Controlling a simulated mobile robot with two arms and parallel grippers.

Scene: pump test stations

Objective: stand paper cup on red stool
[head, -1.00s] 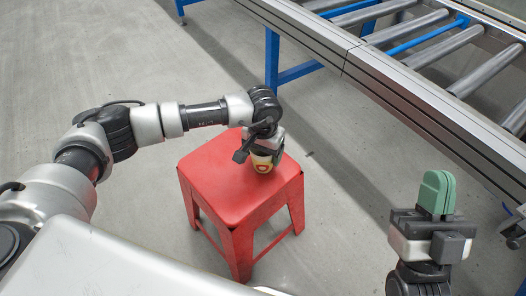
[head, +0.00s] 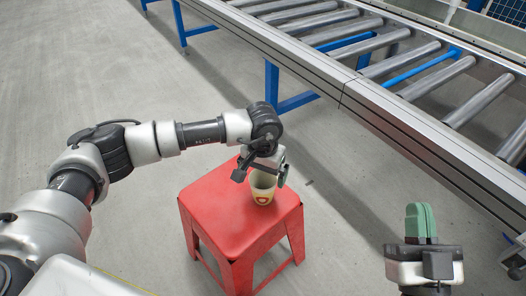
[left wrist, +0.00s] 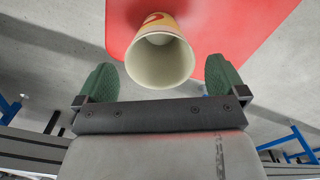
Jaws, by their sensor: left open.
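The paper cup (head: 262,190), cream with a red and yellow mark, stands upright on the red stool (head: 222,212), near the right part of its seat. My left gripper (head: 262,172) is open just above and behind the cup. In the left wrist view the cup (left wrist: 161,58) shows its open rim, between the two green fingertips (left wrist: 162,80), with a gap on each side. The stool's red seat (left wrist: 230,30) is behind it there. My right gripper (head: 420,220) is at the lower right, its green fingers together and empty, away from the stool.
A roller conveyor (head: 370,90) with a metal side rail and blue legs runs across the upper right, beyond the stool. The grey concrete floor (head: 110,60) is clear to the left. The left part of the stool seat is bare.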

